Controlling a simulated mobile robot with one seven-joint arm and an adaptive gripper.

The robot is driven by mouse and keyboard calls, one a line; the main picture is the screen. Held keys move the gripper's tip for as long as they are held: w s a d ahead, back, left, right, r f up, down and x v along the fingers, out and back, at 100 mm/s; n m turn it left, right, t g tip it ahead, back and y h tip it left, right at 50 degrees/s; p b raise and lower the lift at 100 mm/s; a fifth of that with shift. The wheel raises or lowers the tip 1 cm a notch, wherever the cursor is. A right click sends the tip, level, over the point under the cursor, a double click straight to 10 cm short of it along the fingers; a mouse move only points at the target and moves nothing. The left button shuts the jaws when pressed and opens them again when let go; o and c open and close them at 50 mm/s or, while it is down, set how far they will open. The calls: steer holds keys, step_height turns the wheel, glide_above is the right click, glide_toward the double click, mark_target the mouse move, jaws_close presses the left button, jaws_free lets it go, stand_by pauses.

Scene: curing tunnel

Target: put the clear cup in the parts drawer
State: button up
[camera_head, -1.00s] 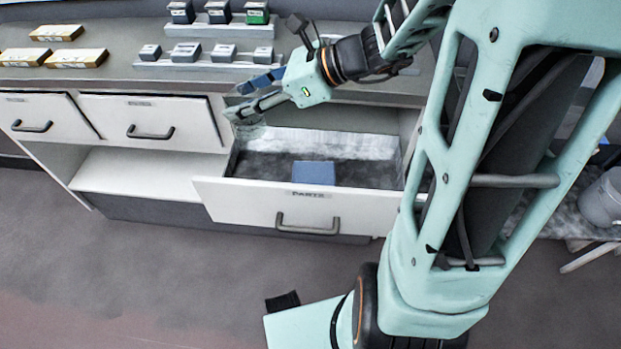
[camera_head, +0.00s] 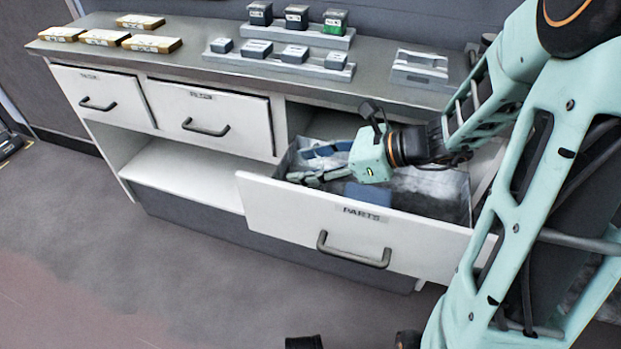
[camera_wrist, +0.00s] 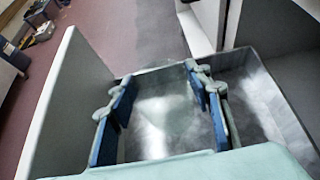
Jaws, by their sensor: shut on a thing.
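The parts drawer (camera_head: 352,222), with a white front labelled PARTS, is pulled open; its grey inside also shows in the wrist view (camera_wrist: 262,100). My gripper (camera_head: 302,166) is over the left part of the drawer, low near its walls. In the wrist view its blue-padded fingers (camera_wrist: 160,88) stand apart with the clear cup (camera_wrist: 168,112) between them. The cup is see-through, so its outline is faint and the drawer floor shows through it. In the head view the cup is hard to make out. I cannot tell whether it touches the drawer floor.
A blue block (camera_head: 367,194) lies in the drawer, right of my fingers. Two shut drawers (camera_head: 213,120) and an open shelf (camera_head: 190,172) are to the left. The countertop (camera_head: 190,62) above holds boxes at left and small blocks on grey racks (camera_head: 278,63).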

steer(key=shift+f+b, duration=0.45)
steer(key=shift+f, duration=1)
steer(key=shift+f, duration=0.1)
steer(key=o, duration=1)
steer(key=p+v, duration=0.4)
steer(key=v, duration=0.8)
